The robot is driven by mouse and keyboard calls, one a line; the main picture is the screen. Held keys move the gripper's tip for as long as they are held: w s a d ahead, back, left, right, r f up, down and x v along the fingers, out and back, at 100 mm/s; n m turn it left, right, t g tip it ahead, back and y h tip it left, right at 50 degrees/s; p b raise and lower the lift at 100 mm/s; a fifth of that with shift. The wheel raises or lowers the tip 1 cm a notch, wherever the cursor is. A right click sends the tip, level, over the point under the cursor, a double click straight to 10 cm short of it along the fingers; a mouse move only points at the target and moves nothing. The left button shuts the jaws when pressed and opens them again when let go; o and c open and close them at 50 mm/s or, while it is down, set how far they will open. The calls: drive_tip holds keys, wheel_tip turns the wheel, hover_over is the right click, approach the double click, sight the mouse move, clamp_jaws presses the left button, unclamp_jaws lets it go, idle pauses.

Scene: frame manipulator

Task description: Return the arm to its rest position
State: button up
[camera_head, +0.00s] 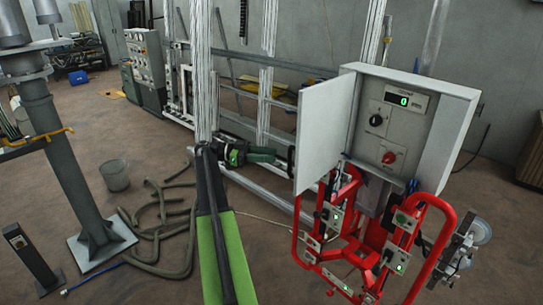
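My arm (222,245), green and black, rises from the bottom middle of the head view and bends at a dark joint. Its far part points right, to my gripper (288,157). The gripper is dark and small, close in the picture to the lower left edge of a white control box's open door (325,130). I cannot tell whether it touches the door or is apart from it. The fingers are too small and dark to tell open from shut. I see nothing clearly held.
The control box (447,120) has a green display and two knobs. A red frame with handles (375,245) stands below it. Metal rails (268,75) stand behind my arm. Left are a grey column (65,160), loose hoses (160,235) and a bucket (115,175).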

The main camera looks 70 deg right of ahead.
drive_tip(key=w+a+f+n+t+h+b, duration=0.1)
drive_tip(key=w+a+f+n+h+b, duration=0.15)
drive_tip(key=w+a+f, duration=0.4)
drive_tip(key=w+a+f+n+t+h+b, duration=0.15)
drive_tip(key=w+a+b, duration=0.25)
drive_tip(key=w, duration=0.5)
drive_tip(key=w+a+f+n+t+h+b, duration=0.1)
drive_tip(key=w+a+f+n+t+b, duration=0.15)
drive_tip(key=w+a+f, duration=0.4)
drive_tip(key=w+a+f+n+t+h+b, duration=0.2)
drive_tip(key=w+a+f+n+t, duration=0.15)
drive_tip(key=a, duration=0.55)
drive_tip(key=a+f+n+t+y+b, duration=0.2)
drive_tip(key=a+f+n, duration=0.5)
drive_tip(key=a, duration=0.6)
drive_tip(key=w+a+f+n+t+y+b, duration=0.1)
drive_tip(key=a+f+n+t+y, duration=0.3)
drive_tip(key=a+f+n, duration=0.4)
drive_tip(key=w+a+f+n+t+y+b, duration=0.1)
drive_tip(key=a+f+n+y, duration=0.4)
drive_tip(key=a, duration=1.5)
wheel_tip(320, 180, down, 2)
drive_tip(key=n+t+b, duration=0.1)
drive_tip(key=n+t, duration=0.1)
drive_tip(key=n, duration=0.1)
drive_tip(key=shift+w+f+b, duration=0.2)
drive_tip(key=shift+f+b, duration=0.05)
drive_tip(key=shift+b, duration=0.15)
